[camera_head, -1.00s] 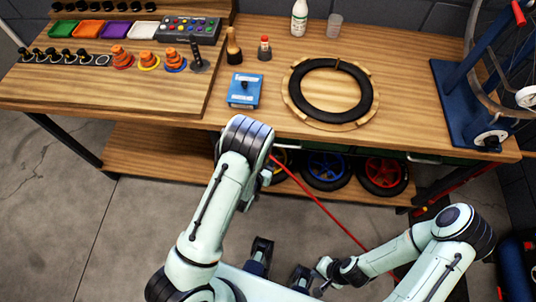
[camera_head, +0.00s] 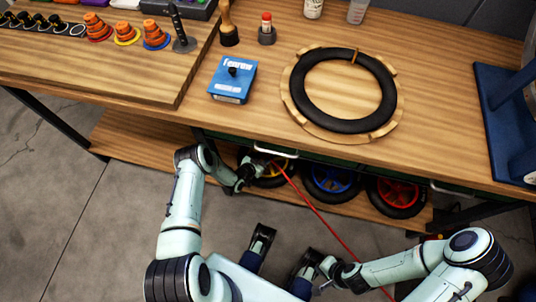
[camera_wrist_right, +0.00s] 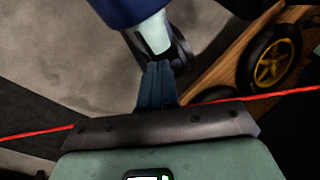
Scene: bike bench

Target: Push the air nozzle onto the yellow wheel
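The yellow wheel (camera_head: 272,176) stands on the lower shelf under the bench, a black tyre on a yellow rim. It also shows in the right wrist view (camera_wrist_right: 272,62). My left gripper (camera_head: 252,171) is at the left side of this wheel and covers part of it. Its fingers are too small and dark to read. The red air hose (camera_head: 318,212) runs from beside the left gripper down to the right. I cannot make out the nozzle at its end. My right gripper (camera_head: 326,272) is low in front of my body, away from the wheel, and looks shut and empty.
A blue wheel (camera_head: 331,181) and a red wheel (camera_head: 397,193) stand to the right on the same shelf (camera_head: 130,150). The bench top (camera_head: 440,130) overhangs them, with a drawer handle (camera_head: 276,149) above the yellow wheel. The floor in front is clear.

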